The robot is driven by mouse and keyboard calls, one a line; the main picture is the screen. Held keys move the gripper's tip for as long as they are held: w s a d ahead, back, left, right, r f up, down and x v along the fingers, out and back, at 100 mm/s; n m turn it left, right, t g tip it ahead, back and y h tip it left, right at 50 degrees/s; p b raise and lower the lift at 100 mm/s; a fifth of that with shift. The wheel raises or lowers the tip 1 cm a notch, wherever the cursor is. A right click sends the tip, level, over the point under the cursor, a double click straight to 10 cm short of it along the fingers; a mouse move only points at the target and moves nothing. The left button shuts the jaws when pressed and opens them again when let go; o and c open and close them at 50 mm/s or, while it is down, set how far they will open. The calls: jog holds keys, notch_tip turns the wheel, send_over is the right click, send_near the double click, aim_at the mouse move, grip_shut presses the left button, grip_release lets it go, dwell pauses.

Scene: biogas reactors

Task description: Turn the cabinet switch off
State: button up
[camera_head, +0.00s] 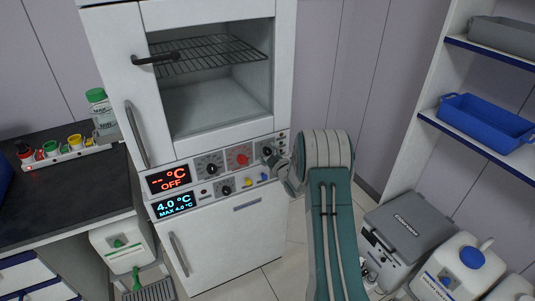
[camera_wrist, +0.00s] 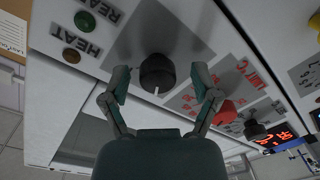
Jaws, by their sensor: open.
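The white cabinet (camera_head: 203,135) stands upright with a control panel across its middle. A black knob switch (camera_head: 267,151) sits at the panel's right end. In the wrist view this black knob (camera_wrist: 157,70) has a white mark pointing towards the bottom of the picture. My gripper (camera_wrist: 161,90) is open, with one finger on each side of the knob and a visible gap to each. It also shows in the head view (camera_head: 278,161), close to the panel and partly hidden by my arm.
The panel also has a red knob (camera_head: 240,158), a display reading OFF (camera_head: 168,181) and a blue 4.0 °C display (camera_head: 174,205). A door handle (camera_head: 137,134) juts out at the left. A shelf with a blue bin (camera_head: 487,122) and a grey case (camera_head: 408,232) stand right.

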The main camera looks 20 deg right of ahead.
jog(key=shift+s, duration=0.1)
jog(key=s, duration=1.1)
jog(key=shift+s+d+r, duration=0.15)
jog(key=shift+s+d, duration=0.2)
jog(key=shift+s, duration=0.05)
jog(key=s+a+r+m+g+h, duration=0.2)
jog(key=s+a+r+g, duration=0.15)
jog(key=r, duration=0.45)
jog(key=s+a+r+m+g+h, duration=0.1)
jog(key=s+a+r+m+g, duration=0.15)
jog(key=a+r, duration=0.4)
jog(key=s+a+r+m+g, duration=0.1)
jog(key=s+a+r+g, duration=0.1)
jog(key=s, duration=0.7)
jog(key=s+a+r+m+g+y, duration=0.1)
jog(key=s+a+m+g, duration=0.1)
jog(key=s+a, duration=0.3)
jog(key=s+a+r+m+g+y, duration=0.1)
jog(key=s+a+r+g, duration=0.1)
jog(key=s, duration=1)
jog(key=shift+s+a+r, duration=0.3)
jog(key=shift+s+a, duration=0.05)
jog(key=shift+a, duration=0.55)
